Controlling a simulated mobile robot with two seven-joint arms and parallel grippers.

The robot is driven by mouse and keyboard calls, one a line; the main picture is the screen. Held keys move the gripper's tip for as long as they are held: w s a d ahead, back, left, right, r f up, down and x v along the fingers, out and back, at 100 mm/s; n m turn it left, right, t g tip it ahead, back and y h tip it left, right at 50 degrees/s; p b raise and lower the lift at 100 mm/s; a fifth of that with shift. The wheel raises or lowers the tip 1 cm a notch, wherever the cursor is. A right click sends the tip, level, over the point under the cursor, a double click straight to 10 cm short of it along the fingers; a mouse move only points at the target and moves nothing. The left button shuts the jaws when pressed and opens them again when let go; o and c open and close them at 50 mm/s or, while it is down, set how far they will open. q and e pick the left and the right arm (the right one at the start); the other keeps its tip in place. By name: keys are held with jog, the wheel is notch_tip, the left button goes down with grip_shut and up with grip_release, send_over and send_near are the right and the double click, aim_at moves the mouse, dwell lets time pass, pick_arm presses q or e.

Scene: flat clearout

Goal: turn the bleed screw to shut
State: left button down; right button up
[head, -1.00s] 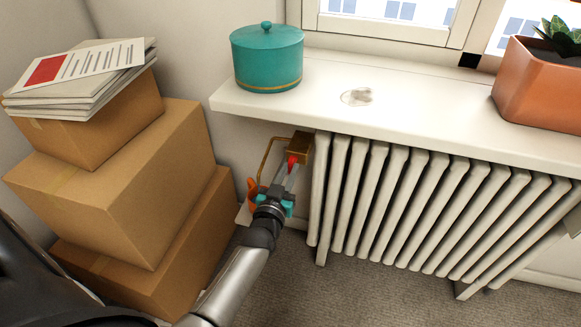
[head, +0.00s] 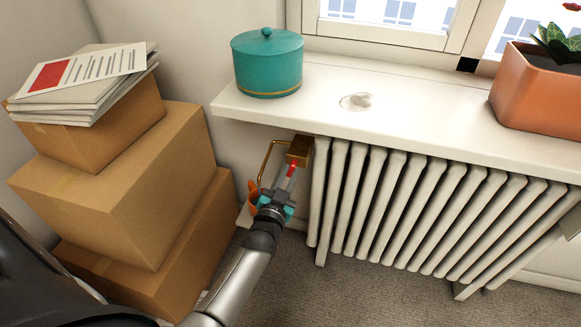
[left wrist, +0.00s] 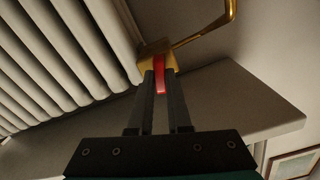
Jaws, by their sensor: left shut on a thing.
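The bleed screw has a red handle (head: 292,171), which sits at a brass block (head: 299,150) on the left end of the radiator, under the sill. My left gripper (head: 286,180) reaches up to it and is shut on the red handle. In the left wrist view the red handle (left wrist: 159,76) lies between the two dark fingers, in front of the brass block (left wrist: 154,52). A brass pipe (left wrist: 205,33) runs off from the block. My right gripper is not in view.
The white radiator (head: 420,215) stands right of my left gripper, under the white sill (head: 420,110). A teal pot (head: 267,65) and a terracotta planter (head: 540,95) stand on the sill. Stacked cardboard boxes (head: 120,185) stand at left. An orange object (head: 253,196) is beside my gripper.

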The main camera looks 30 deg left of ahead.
pick_arm(q)
jog(key=shift+m, duration=0.6)
jog(key=shift+m+p, duration=0.5)
jog(key=shift+m, duration=0.5)
jog(key=m, duration=0.2)
jog(key=shift+m, duration=0.3)
